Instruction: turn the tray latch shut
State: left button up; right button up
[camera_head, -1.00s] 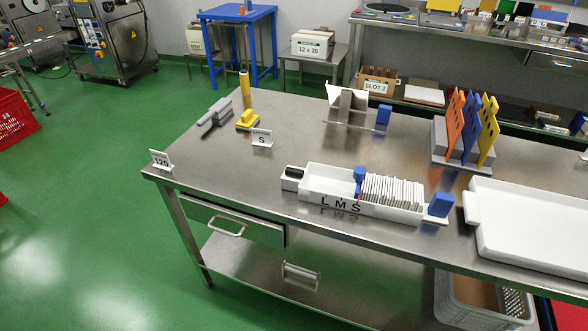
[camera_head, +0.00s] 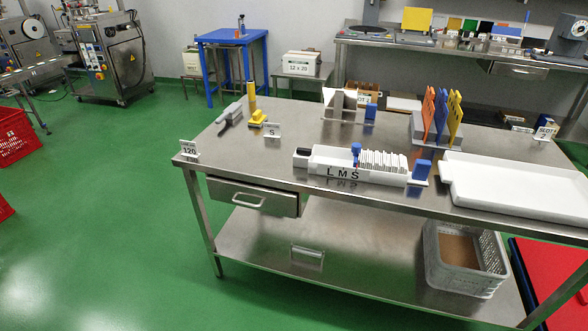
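A long white tray (camera_head: 330,172) marked L M S lies on the steel table. A row of white teabag packets (camera_head: 384,161) stands upright in its right part. A small blue piece (camera_head: 356,152) stands in the tray at the left end of the packets. A black piece (camera_head: 302,152) sits at the tray's left end, and a blue block (camera_head: 421,170) stands at its right end. I cannot tell for sure which of these is the latch, or how it is turned. Neither of my grippers is in view.
The steel table (camera_head: 240,154) also bears a yellow piece (camera_head: 257,117), a rack with coloured plates (camera_head: 440,117) and a large white tray (camera_head: 520,186). A grey crate (camera_head: 432,262) stands on the lower shelf. The green floor (camera_head: 110,210) left of the table is clear.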

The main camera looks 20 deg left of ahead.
aim_at(300, 149)
jog(key=z, duration=1)
jog(key=k, duration=0.15)
jog(key=u, duration=1.9)
jog(key=i, duration=0.95)
jog(key=z, duration=0.05)
